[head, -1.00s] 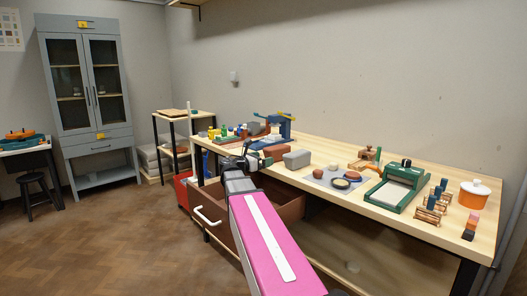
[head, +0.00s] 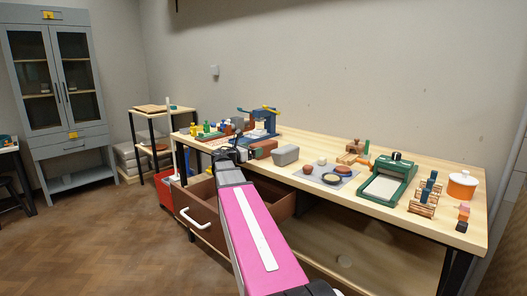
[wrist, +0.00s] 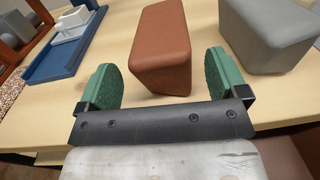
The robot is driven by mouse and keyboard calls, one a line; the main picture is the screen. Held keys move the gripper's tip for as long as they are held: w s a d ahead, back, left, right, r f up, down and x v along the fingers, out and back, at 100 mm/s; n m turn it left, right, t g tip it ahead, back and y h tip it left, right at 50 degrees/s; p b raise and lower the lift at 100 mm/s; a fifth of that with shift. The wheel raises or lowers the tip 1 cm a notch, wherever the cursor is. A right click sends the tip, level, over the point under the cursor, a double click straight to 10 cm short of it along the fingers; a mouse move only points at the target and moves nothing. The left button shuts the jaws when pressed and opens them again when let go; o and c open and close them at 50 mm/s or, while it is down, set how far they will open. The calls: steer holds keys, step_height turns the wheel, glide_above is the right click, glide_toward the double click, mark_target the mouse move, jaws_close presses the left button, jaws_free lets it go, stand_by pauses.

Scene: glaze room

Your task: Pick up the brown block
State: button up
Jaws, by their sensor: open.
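The brown block (wrist: 160,52) is a reddish-brown box with rounded edges, standing on the wooden workbench. In the wrist view it lies just ahead of my gripper (wrist: 164,82), roughly between its two green fingertips, nearer the right one. The fingers are apart and nothing is held. I cannot tell how far the block reaches between the fingers. In the head view the brown block (head: 262,149) shows just past the end of my arm, left of the grey block. My gripper (head: 232,154) is small and dark there, at the bench's front edge.
A grey block (wrist: 268,35) stands close to the right of the brown block. A blue stand (wrist: 66,50) is to the left. An open drawer (head: 196,210) juts out below the bench front. A green-framed tray (head: 383,187) and an orange pot (head: 461,188) stand farther right.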

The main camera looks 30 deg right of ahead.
mark_target(259, 144)
steer(key=x, duration=0.4)
steer(key=shift+d+f, duration=0.15)
steer(key=shift+d, duration=0.05)
steer(key=c, duration=1.7)
steer(key=shift+r, duration=2.1)
steer(key=s+a+r, duration=0.1)
steer(key=a+r, duration=0.6)
steer(key=a, duration=0.4)
steer(key=shift+s+a, duration=0.2)
steer(key=shift+a, duration=0.15)
